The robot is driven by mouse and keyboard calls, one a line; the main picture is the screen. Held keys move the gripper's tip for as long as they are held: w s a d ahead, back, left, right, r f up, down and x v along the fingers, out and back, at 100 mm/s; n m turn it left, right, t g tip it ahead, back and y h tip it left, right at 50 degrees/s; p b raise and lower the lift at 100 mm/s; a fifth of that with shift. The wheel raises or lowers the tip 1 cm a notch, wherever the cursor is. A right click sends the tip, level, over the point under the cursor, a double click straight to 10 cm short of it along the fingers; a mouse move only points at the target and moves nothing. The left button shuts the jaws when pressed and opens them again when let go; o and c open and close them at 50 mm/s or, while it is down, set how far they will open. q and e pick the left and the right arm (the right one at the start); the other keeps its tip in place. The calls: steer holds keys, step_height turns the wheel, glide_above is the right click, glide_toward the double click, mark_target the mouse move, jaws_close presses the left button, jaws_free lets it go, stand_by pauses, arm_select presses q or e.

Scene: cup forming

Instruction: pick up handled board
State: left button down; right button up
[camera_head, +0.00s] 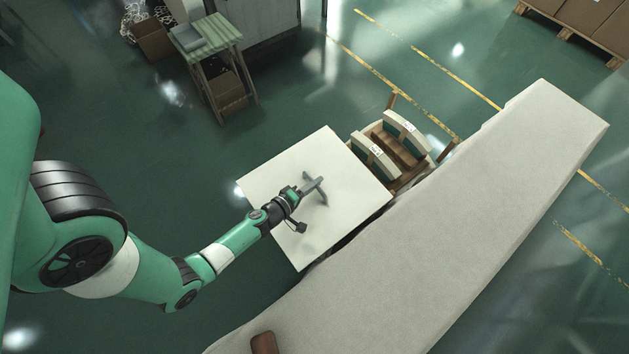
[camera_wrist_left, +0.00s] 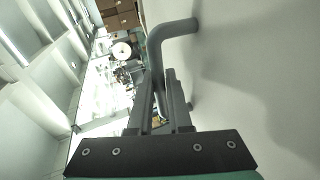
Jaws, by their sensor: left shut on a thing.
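The handled board (camera_head: 285,164) is a flat, off-white square panel in the middle of the head view, with a grey bar handle (camera_head: 318,180) on its upper face. My left gripper (camera_head: 306,190) reaches over the board from the left and is shut on the handle. In the left wrist view the bent handle (camera_wrist_left: 170,32) runs between the gripper fingers (camera_wrist_left: 165,90), and the pale board (camera_wrist_left: 250,60) fills the right side. What lies under the board is hidden, and I cannot tell whether it rests on anything. My right gripper is not in view.
A long pale covered surface (camera_head: 440,230) runs diagonally right of the board. A wooden rack (camera_head: 400,150) with two pale-and-green blocks stands beside the board's upper right edge. A small table (camera_head: 215,35) stands at upper left. Green floor (camera_head: 150,145) is clear left of the board.

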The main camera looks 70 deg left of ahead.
arm_select(q)
steer(key=d+r+p, duration=0.1)
steer(key=d+r, duration=0.1)
steer(key=d+r+p, duration=0.1)
steer(key=d+r, duration=0.1)
steer(key=r, duration=0.1)
steer(key=shift+s, duration=0.15)
steer(key=s+d+r+p, duration=0.1)
steer(key=d+r+p, duration=0.2)
steer(key=d, duration=0.6)
steer(key=shift+s+d+r, duration=0.2)
steer(key=shift+d+r, duration=0.1)
steer(key=shift+r, duration=0.4)
